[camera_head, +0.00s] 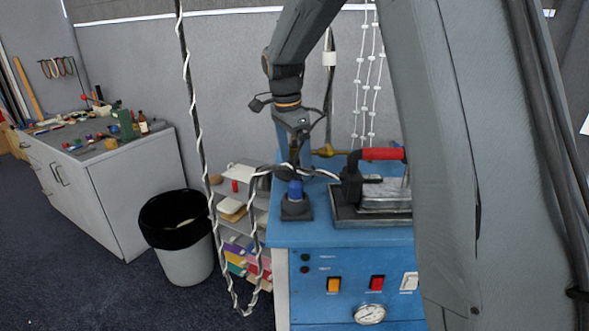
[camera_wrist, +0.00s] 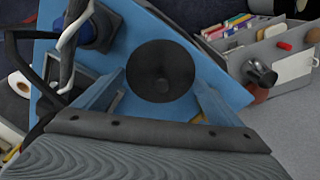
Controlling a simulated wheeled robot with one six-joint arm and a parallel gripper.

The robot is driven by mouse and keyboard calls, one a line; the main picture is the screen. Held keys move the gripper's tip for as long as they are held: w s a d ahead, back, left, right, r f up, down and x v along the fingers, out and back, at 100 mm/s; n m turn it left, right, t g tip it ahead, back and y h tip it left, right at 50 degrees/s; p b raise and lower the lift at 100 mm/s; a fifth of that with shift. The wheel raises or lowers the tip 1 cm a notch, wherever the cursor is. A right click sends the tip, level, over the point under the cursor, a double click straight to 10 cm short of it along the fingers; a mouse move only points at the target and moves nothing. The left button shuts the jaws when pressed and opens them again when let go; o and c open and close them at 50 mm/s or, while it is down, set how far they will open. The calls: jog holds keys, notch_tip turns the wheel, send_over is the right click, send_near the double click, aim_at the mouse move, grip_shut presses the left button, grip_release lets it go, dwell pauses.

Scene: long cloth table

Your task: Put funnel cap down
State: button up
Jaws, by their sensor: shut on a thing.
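The funnel cap (camera_wrist: 160,70) is a dark, round, cone-like piece with a small centre. In the wrist view it sits between the two blue fingers of my gripper (camera_wrist: 162,92), which is shut on it. In the head view my gripper (camera_head: 295,152) hangs low over the back left of the blue bench unit (camera_head: 335,235). I cannot make out the cap there, nor tell whether it touches the blue top.
A blue knob on a black base (camera_head: 296,198) stands close by, near the unit's left edge. A red-handled press (camera_head: 383,154) stands to the right. A black-and-white cord (camera_head: 252,205) loops at the left. Beyond are shelves (camera_head: 235,215) and a bin (camera_head: 182,240).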

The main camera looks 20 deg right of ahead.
aim_at(294, 165)
jog(key=shift+f+p, duration=0.55)
jog(key=shift+f, duration=1.25)
jog(key=shift+c, duration=0.5)
jog(key=o, duration=1)
jog(key=shift+d, duration=0.1)
jog(key=shift+r, duration=0.1)
notch_tip(294, 165, up, 12)
jog(key=a+b, duration=0.1)
jog(key=b, duration=0.3)
jog(key=shift+s+a, duration=0.15)
jog(key=shift+a, duration=0.1)
